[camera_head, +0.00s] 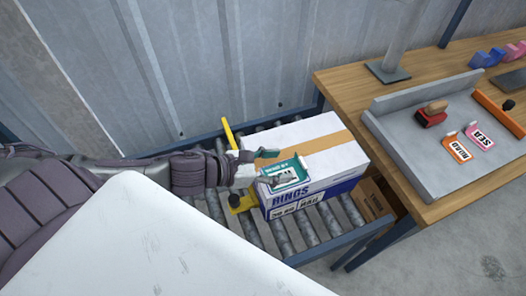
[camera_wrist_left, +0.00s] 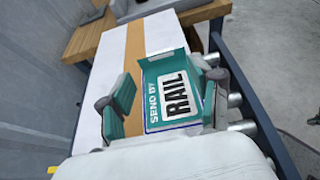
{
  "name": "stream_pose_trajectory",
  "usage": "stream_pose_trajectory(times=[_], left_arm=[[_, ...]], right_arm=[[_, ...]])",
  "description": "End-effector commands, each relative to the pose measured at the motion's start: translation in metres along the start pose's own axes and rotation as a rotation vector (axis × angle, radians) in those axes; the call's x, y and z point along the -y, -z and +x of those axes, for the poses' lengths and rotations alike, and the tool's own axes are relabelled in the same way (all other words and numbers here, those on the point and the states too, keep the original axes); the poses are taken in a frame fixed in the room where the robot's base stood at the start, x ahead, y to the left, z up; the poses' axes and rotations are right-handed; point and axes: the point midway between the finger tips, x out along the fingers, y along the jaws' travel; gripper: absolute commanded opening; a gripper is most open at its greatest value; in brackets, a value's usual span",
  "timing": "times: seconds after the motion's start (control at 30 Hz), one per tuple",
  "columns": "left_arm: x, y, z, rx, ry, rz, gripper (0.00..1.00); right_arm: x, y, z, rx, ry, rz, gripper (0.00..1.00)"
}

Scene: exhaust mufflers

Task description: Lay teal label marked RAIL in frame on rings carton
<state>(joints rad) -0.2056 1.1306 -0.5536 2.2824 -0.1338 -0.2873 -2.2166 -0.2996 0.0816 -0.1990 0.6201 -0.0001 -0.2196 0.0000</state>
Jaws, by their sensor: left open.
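The rings carton (camera_head: 338,157) is a white and blue box with a tan tape strip, standing on the roller conveyor. The teal label marked RAIL (camera_head: 290,172) lies on the carton's top near its front edge. In the left wrist view the label (camera_wrist_left: 165,93) reads SEND BY RAIL, and a thin blue frame line (camera_wrist_left: 172,127) shows along its near edge. My left gripper (camera_head: 268,168) is open just over the label. In the left wrist view its teal-padded fingers (camera_wrist_left: 168,102) stand apart on either side of the label. My right gripper is not in view.
A wooden bench (camera_head: 345,88) at the right bears a grey tray (camera_head: 400,150) with an orange label (camera_head: 457,150), a pink label (camera_head: 480,136) and a red stamp (camera_head: 432,114). A yellow lever (camera_head: 229,133) stands beside the carton. A small brown box (camera_head: 372,200) sits below.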

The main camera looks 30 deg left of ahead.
Motion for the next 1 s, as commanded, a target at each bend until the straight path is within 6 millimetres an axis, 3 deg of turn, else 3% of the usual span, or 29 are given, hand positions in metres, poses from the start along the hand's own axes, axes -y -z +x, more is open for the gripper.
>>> stream_pose_trajectory(times=[0.1, 0.4, 1.0], left_arm=[[0.003, 0.002, -0.017, -0.005, 0.007, 0.002, 0.64], [0.001, 0.000, -0.038, -0.001, 0.002, -0.001, 0.64], [0.001, -0.001, -0.043, 0.000, 0.004, 0.002, 0.64]], right_arm=[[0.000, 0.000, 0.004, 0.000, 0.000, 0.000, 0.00], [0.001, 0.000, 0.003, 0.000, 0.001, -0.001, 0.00], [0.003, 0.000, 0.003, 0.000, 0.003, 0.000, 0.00]])
